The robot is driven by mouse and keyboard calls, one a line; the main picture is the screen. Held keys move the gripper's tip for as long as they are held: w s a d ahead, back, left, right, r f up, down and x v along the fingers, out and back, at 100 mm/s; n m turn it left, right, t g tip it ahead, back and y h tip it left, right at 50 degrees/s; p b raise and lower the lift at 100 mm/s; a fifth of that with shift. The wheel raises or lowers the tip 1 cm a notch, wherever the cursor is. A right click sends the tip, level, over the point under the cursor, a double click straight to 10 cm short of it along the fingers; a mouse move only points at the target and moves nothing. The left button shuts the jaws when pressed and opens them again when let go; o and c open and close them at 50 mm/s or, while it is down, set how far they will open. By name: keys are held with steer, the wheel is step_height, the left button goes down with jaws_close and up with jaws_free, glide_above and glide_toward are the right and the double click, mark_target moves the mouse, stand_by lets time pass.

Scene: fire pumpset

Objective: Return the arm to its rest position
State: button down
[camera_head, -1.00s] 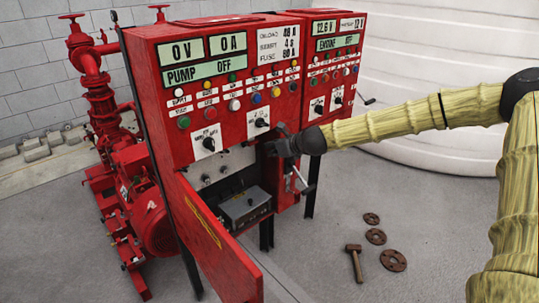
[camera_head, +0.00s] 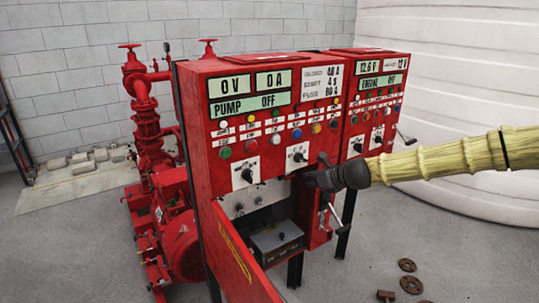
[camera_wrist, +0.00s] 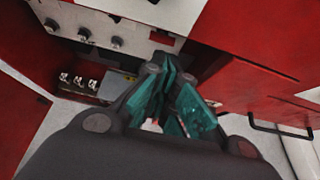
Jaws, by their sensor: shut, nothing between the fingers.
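My gripper (camera_head: 318,179) is at the end of my yellowish arm, in front of the red pump control cabinet (camera_head: 225,130). In the head view it overlaps the upper right of the open lower compartment (camera_head: 262,215). In the wrist view the dark gripper with teal fingers (camera_wrist: 172,85) is shut and empty. The fingers point towards the red and grey cabinet front. I cannot tell whether they touch it. The cabinet's red door (camera_head: 240,262) hangs open towards me.
A second red engine panel (camera_head: 375,95) adjoins on the right, with a lever handle (camera_head: 348,205) near my gripper. Red pump piping (camera_head: 148,130) stands behind left.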

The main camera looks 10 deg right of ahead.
steer(key=s+a+f+n+g+h, duration=0.15)
steer(key=s+a+f+n, duration=0.3)
steer(key=s+f, duration=0.45)
steer(key=s+a+f+n+g, duration=0.3)
steer(key=s+f+n, duration=0.35)
steer(key=f, duration=0.45)
steer(key=s+a+f+n+g+h, duration=0.15)
steer(key=s+a+f+n, duration=0.25)
steer(key=s+f, duration=0.5)
steer(key=s+f+n+g, duration=0.1)
steer(key=s+f+n, duration=0.2)
steer(key=s, duration=0.7)
steer(key=s+d+f+n+g, duration=0.1)
steer(key=s+f+n, duration=0.3)
steer(key=s+n, duration=0.4)
steer(key=s+d+f+n+g+h, duration=0.1)
steer(key=s+f+n, duration=0.3)
steer(key=s, duration=0.8)
steer(key=shift+s+f+n+g, duration=0.15)
steer(key=shift+s+n+g, duration=0.05)
steer(key=shift+n+g, duration=0.6)
